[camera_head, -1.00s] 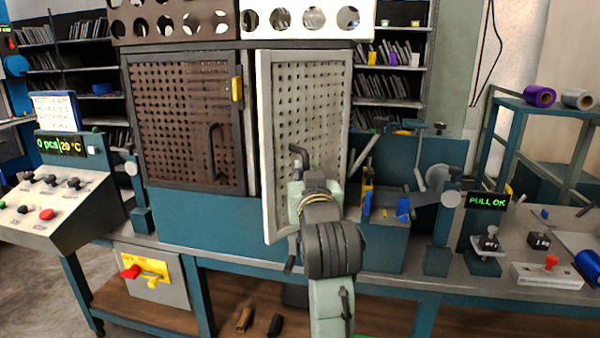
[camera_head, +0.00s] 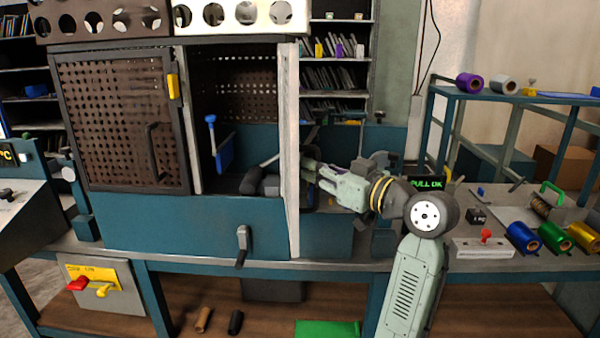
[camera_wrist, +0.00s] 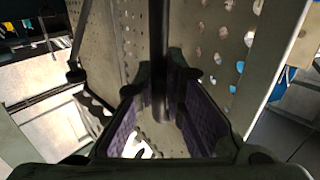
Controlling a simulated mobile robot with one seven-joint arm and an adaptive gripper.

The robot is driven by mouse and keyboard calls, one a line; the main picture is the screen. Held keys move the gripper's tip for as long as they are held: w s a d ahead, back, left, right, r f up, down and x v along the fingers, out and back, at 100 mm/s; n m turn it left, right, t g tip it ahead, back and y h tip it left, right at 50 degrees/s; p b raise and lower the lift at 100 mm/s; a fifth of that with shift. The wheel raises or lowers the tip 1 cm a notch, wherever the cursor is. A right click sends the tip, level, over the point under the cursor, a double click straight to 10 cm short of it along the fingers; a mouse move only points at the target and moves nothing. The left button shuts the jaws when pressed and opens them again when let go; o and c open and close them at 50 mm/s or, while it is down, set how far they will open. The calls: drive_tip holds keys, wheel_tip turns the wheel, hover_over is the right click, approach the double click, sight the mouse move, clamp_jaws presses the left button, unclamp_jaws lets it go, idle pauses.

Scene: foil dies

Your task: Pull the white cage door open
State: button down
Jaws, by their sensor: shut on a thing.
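The white cage door (camera_head: 289,150) stands swung out from the cage. In the head view it is almost edge-on, with the right-hand compartment open to its left. My gripper (camera_head: 310,170) is on the right side of the door. In the wrist view the door's pale perforated panel (camera_wrist: 218,45) fills much of the background. The dark vertical bar of its handle (camera_wrist: 158,55) runs between the purple-padded fingers of my gripper (camera_wrist: 155,115), which are shut on it. In the head view the handle is hidden.
The brown cage door (camera_head: 115,120) beside it is closed. Inside the open compartment a blue-handled tool (camera_head: 222,148) stands upright. A PULL OK display (camera_head: 427,184) and coloured rolls (camera_head: 555,236) are to the right.

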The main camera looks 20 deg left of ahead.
drive_tip(key=shift+w+d, duration=0.5)
drive_tip(key=shift+w, duration=0.1)
drive_tip(key=c, duration=1.7)
unclamp_jaws()
drive_tip(key=shift+o, duration=0.2)
drive_tip(key=v, duration=1.2)
